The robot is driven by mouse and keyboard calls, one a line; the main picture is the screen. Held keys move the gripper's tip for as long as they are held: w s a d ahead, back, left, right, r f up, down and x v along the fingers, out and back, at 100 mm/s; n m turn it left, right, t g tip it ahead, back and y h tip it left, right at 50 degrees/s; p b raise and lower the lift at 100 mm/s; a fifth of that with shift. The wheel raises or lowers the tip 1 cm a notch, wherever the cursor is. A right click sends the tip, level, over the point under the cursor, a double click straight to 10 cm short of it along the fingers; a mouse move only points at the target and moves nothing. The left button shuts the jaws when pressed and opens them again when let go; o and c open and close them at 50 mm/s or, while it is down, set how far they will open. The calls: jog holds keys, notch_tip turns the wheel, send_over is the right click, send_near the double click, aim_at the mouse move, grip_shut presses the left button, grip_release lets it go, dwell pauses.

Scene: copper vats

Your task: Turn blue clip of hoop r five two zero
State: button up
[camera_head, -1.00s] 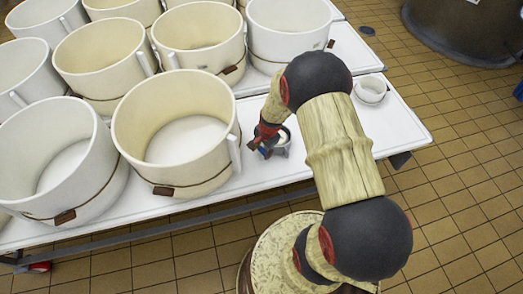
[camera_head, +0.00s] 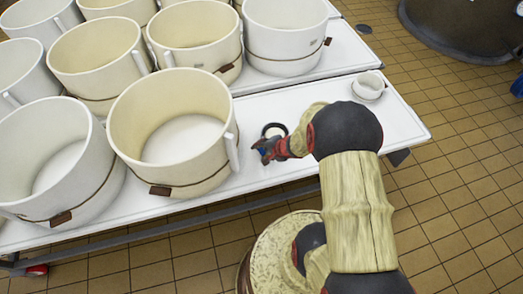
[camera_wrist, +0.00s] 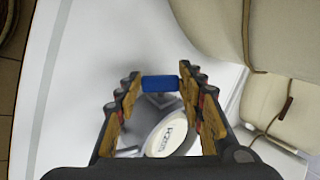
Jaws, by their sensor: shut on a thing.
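The hoop (camera_wrist: 170,132) is a small grey round piece with a white label face, on the white table beside the nearest right tub. The wrist view shows printing on the label that seems to end in 520, but it is tilted and partly hidden. The blue clip (camera_wrist: 160,83) stands at the hoop's far edge in that view, between my fingertips. My gripper (camera_head: 267,149) is shut on the clip and reaches in from the right in the head view. Its fingers cover parts of the hoop, whose dark rim and pale face (camera_head: 273,130) show just behind them.
A large cream tub (camera_head: 172,130) with a brown tag stands close to the left of my gripper. More tubs fill the table's left and back. A small white cup (camera_head: 369,86) stands at the right on the white table (camera_head: 405,125). The tiled floor is open at right.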

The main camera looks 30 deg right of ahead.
jog(key=shift+s+f+t, duration=0.25)
jog(key=shift+t, duration=0.55)
jog(key=o, duration=1.1)
jog(key=shift+o, duration=0.5)
jog(key=shift+w+r, duration=0.15)
jog(key=shift+w+r+g, duration=0.1)
jog(key=shift+g, duration=0.4)
jog(key=shift+w+g, duration=0.1)
jog(key=shift+g, duration=0.6)
jog(key=shift+w+a+r+g+h, duration=0.15)
jog(key=shift+g+h, duration=0.15)
jog(key=shift+g, duration=0.6)
jog(key=shift+w+r+g+h+p, duration=0.1)
jog(key=shift+w+g+h+p, duration=0.25)
jog(key=shift+g+p, duration=0.6)
